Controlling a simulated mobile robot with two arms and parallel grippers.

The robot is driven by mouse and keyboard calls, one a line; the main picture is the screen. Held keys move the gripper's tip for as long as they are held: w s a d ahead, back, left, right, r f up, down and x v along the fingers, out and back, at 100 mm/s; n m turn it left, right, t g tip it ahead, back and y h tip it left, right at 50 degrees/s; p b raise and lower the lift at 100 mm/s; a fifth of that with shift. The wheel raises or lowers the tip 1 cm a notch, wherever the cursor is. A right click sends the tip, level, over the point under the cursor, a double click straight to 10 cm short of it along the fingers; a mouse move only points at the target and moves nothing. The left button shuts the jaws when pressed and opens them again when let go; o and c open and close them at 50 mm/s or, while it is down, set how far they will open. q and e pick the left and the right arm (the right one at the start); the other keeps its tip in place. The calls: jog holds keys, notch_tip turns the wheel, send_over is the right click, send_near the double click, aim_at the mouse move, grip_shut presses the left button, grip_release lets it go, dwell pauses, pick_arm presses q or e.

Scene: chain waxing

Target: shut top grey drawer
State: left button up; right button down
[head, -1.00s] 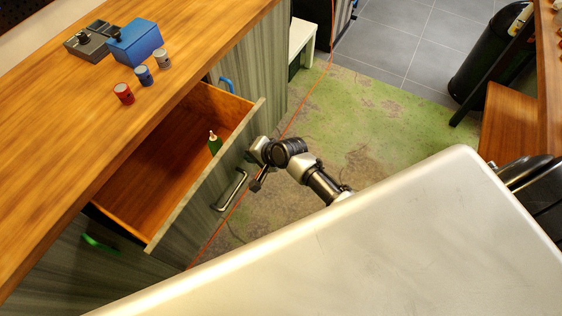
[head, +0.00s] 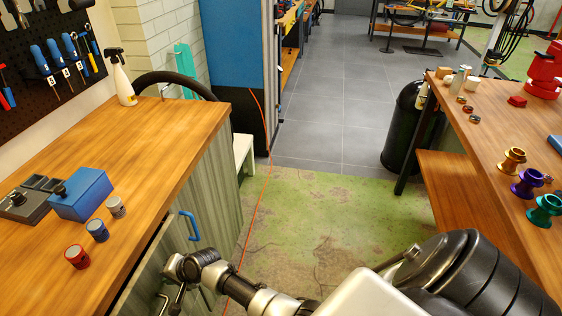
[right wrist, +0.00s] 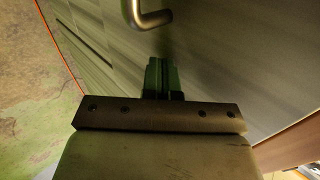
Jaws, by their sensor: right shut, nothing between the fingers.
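The top grey drawer (head: 150,262) is at the lower left of the head view, under the wooden counter. A narrow dark gap shows between its front and the counter edge, so it is still partly open. Its inside is hidden. Its silver handle shows at the top of the right wrist view (right wrist: 150,18). My right gripper (head: 174,274) is at the drawer front, shut and empty. In the right wrist view its fingers (right wrist: 163,78) point at the grey front just below the handle; I cannot tell whether they touch. My left gripper is out of view.
Red (head: 77,256), blue (head: 97,230) and grey (head: 116,207) cans stand on the counter (head: 150,150) near a blue box (head: 82,194). A blue handle (head: 189,226) sticks out beside the drawer. Green floor (head: 300,215) is clear; a bench (head: 470,200) is at right.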

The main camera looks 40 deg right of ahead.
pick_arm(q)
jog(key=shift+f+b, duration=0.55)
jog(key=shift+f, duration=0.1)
pick_arm(e)
jog(key=w+a, duration=0.2)
jog(key=shift+w+r, duration=0.1)
jog(key=shift+w, duration=0.3)
jog(key=shift+w+a+r, duration=0.1)
jog(key=shift+a+r, duration=0.05)
jog(key=shift+r, duration=0.1)
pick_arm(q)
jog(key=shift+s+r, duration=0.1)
